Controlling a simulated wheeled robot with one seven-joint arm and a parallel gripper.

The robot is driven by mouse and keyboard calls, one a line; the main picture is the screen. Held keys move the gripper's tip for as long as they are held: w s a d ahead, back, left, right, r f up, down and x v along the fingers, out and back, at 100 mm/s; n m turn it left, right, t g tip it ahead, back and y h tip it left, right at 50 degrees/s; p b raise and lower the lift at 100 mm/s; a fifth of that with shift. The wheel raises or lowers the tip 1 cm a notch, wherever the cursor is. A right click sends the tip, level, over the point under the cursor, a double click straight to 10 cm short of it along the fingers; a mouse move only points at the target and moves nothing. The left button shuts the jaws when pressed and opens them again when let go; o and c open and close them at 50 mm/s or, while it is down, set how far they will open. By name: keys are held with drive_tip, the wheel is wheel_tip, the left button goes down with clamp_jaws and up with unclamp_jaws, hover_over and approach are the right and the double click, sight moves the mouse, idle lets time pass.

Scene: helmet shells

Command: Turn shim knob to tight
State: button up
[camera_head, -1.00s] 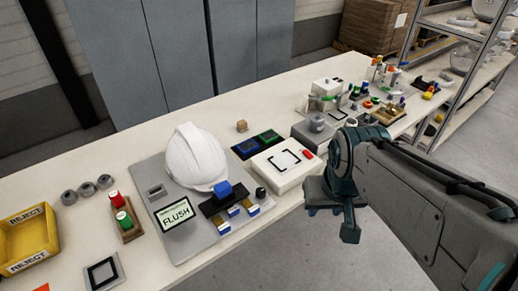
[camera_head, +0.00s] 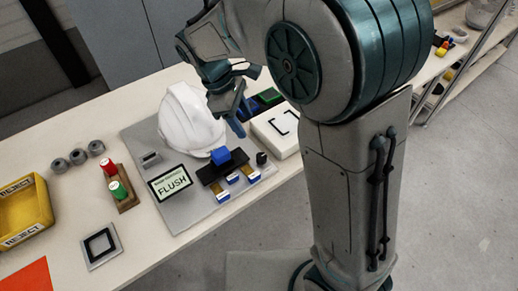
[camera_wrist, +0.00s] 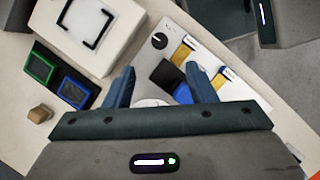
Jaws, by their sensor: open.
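A small black knob (camera_head: 261,158) stands at the right end of the grey fixture plate (camera_head: 202,214). In the wrist view the knob (camera_wrist: 159,40) shows a light pointer mark and lies just beyond the fingertips. My gripper (camera_head: 241,108) is open and empty, above the right side of the white helmet shell (camera_head: 188,122), up and left of the knob. In the wrist view my gripper (camera_wrist: 160,78) has its two blue fingers wide apart, not touching the knob. The display (camera_head: 170,183) on the plate reads FLUSH. Labels around the knob are too small to read.
A blue block on a black bar (camera_head: 220,157) and several blue-and-yellow pieces (camera_head: 233,179) sit beside the knob. A white box (camera_head: 272,125) with a black square outline stands behind it. A wooden holder (camera_head: 122,190) and yellow REJECT bin (camera_head: 22,210) are left.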

sight(261, 156)
drive_tip(key=shift+n, duration=0.3)
drive_tip(key=x, duration=1.3)
drive_tip(key=shift+a+f, duration=0.3)
drive_tip(key=shift+f, duration=0.25)
drive_tip(key=shift+c, duration=0.3)
drive_tip(key=shift+w, duration=0.1)
drive_tip(key=c, duration=0.9)
